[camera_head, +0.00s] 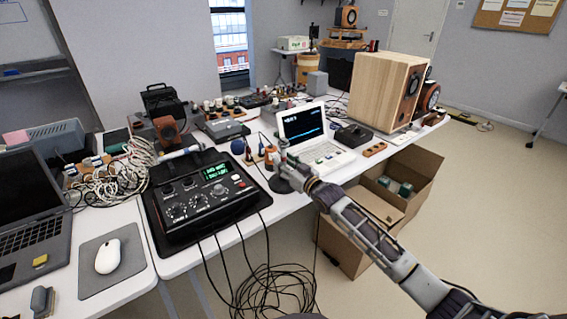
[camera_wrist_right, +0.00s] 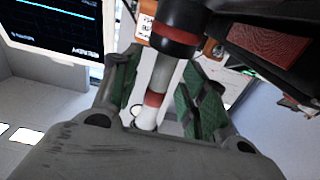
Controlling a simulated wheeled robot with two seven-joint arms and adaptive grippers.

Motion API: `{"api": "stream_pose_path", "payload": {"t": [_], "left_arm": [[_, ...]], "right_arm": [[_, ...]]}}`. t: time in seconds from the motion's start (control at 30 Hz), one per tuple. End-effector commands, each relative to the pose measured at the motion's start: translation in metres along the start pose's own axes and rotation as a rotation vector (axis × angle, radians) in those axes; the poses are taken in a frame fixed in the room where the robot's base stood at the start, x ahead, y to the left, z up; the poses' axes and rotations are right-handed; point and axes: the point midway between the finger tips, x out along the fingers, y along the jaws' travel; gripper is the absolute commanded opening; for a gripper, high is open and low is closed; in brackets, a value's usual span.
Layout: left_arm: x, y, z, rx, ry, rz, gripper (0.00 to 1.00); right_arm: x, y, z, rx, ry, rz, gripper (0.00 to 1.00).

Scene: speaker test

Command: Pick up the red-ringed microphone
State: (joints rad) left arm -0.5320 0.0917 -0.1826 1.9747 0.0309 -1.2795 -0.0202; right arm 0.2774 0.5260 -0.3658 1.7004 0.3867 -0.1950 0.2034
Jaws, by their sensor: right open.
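In the right wrist view, a microphone-like cylinder (camera_wrist_right: 161,78) has a pale grey and white body, a red ring low on it, and a black upper part with another red ring. It stands between the green-padded fingers of my right gripper (camera_wrist_right: 160,92), which is open around it. Gaps show beside the cylinder, and I cannot tell whether either finger touches it. In the head view, my right gripper (camera_head: 279,160) is over the table edge, in front of the white laptop; the cylinder is not clearly distinguishable there. My left gripper is not in view.
The white laptop (camera_head: 304,127) is just behind my right gripper. The black mixer (camera_head: 198,193) is to its left. A dark round base (camera_head: 281,184) sits just below it. A large wooden speaker (camera_head: 381,91) stands to the right. An open cardboard box (camera_head: 347,249) is on the floor.

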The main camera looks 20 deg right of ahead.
Motion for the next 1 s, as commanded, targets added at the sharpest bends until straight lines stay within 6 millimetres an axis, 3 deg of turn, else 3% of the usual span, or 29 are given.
{"api": "stream_pose_path", "payload": {"t": [0.23,0.67,1.0], "left_arm": [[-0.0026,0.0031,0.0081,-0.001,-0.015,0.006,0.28],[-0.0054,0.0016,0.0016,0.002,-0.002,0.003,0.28],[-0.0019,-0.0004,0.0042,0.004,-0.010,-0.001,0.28]], "right_arm": [[0.0089,-0.0001,0.0001,0.000,0.000,0.000,0.44],[0.0089,-0.0002,-0.0002,-0.001,0.000,0.000,0.44],[0.0089,-0.0001,-0.0002,-0.001,0.000,0.000,0.02]]}}
